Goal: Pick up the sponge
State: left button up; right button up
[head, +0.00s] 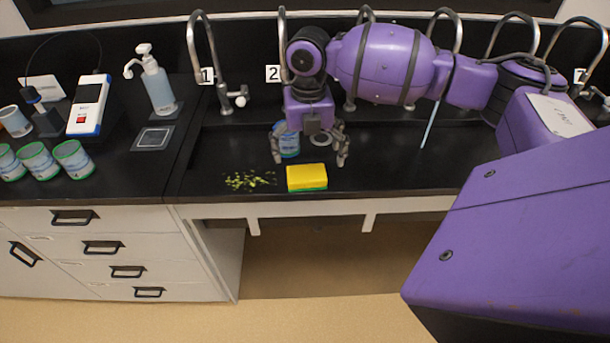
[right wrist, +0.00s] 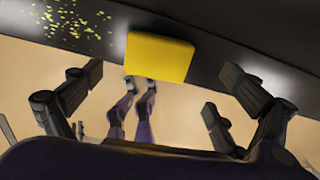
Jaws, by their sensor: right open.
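A yellow sponge with a green underside (head: 306,177) lies on the black counter near its front edge. It also shows in the right wrist view as a yellow block (right wrist: 159,56), ahead of and between the open fingers. My right gripper (head: 309,160) is open and empty, above and just behind the sponge, with its fingers pointing down. The same gripper shows in the right wrist view (right wrist: 168,85) with its fingers spread wide on both sides. My left gripper is not in view.
Green-yellow crumbs (head: 249,181) lie left of the sponge. A blue-labelled container (head: 287,140) stands behind my right gripper, partly hidden. Several taps line the back, including one by label 1 (head: 206,60). A soap bottle (head: 158,84) and several cups (head: 73,158) stand on the left counter.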

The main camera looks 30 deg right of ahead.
aim_at(306, 172)
notch_tip(306, 172, down, 5)
jog(key=shift+w+a+f, duration=0.1)
jog(key=shift+f, duration=0.4)
jog(key=shift+w, duration=0.15)
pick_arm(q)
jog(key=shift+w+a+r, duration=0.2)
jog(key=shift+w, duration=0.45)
pick_arm(e)
jog(key=c, duration=0.9)
